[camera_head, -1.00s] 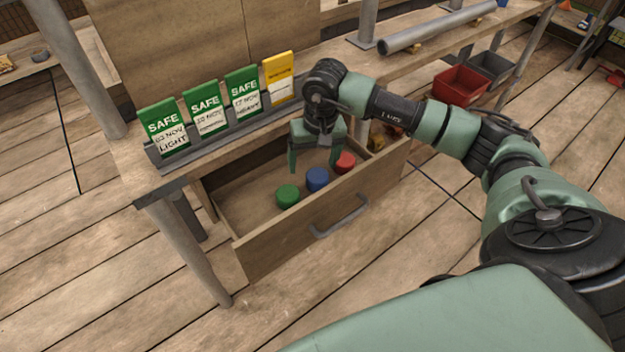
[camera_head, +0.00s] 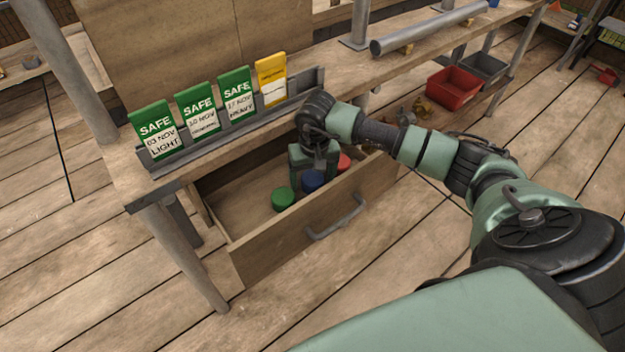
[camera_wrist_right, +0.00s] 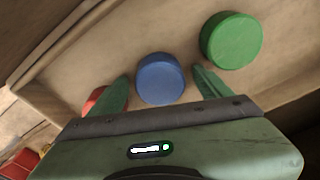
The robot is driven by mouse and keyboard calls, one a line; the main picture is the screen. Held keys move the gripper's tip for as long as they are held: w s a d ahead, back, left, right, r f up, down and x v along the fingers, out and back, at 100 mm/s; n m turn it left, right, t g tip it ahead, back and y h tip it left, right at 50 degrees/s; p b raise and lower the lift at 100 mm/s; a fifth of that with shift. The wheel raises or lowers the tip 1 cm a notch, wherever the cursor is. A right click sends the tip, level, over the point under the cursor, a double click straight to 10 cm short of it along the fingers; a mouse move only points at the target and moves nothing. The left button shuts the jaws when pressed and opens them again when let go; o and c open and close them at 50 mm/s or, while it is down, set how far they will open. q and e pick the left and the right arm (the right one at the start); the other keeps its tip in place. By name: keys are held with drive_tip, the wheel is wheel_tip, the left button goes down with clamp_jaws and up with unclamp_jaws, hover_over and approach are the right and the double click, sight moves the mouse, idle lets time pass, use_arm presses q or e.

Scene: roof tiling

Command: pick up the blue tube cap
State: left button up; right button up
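The blue tube cap (camera_head: 313,180) lies in the open drawer (camera_head: 290,235), between the green cap (camera_head: 284,198) and the red cap (camera_head: 344,162). My right gripper (camera_head: 314,176) is down in the drawer, over the blue cap, and partly hides it. In the right wrist view the blue cap (camera_wrist_right: 160,78) sits between the two spread fingers of the gripper (camera_wrist_right: 162,88), with a gap on each side. The green cap (camera_wrist_right: 231,40) is beyond the right finger, and the red cap (camera_wrist_right: 97,101) is partly behind the left finger. My left gripper does not show.
The drawer's front with its handle (camera_head: 336,217) stands close to the caps. Above is the bench with a rack of green SAFE tags (camera_head: 200,112) and a yellow tag (camera_head: 271,80). A grey pipe (camera_head: 430,28) lies farther right. Red (camera_head: 454,86) and grey bins stand below.

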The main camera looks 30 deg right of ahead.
sight(313, 177)
drive_tip(key=c, duration=1.2)
drive_tip(key=shift+r, duration=0.1)
drive_tip(key=shift+r, duration=0.6)
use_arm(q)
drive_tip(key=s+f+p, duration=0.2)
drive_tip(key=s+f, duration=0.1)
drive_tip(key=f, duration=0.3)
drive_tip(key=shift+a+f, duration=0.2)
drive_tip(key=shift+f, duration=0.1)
use_arm(e)
wheel_tip(313, 177, up, 19)
drive_tip(key=shift+f, duration=0.15)
